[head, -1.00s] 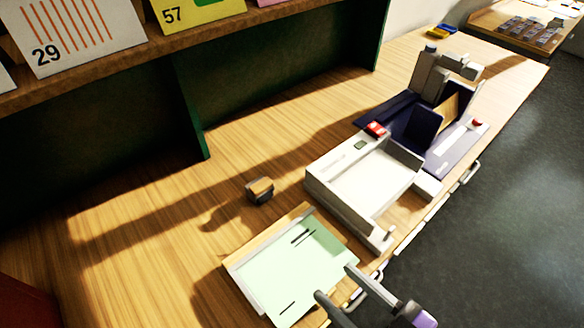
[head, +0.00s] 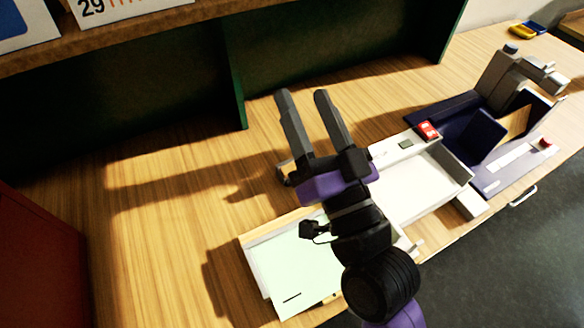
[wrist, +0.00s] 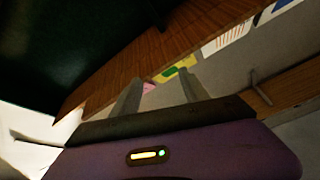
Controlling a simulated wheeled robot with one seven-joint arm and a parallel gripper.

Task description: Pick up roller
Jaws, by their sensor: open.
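The small object that looks like the roller (head: 283,171) rests on the wooden table, left of the white tray machine. In the head view my gripper covers most of it, and only its left edge shows. My gripper (head: 302,95) is open and empty, with two grey fingers pointing up the picture toward the dark back panel. It appears to be above the table, with the fingertips past the roller. In the wrist view the fingers (wrist: 163,76) are apart with nothing between them, and the roller does not show.
A pale green sheet on a board (head: 300,268) lies in front, partly behind my arm. The white tray machine (head: 425,185) and a dark blue device (head: 465,135) stand to the right. A shelf with number cards overhangs the back. The left tabletop (head: 160,220) is clear.

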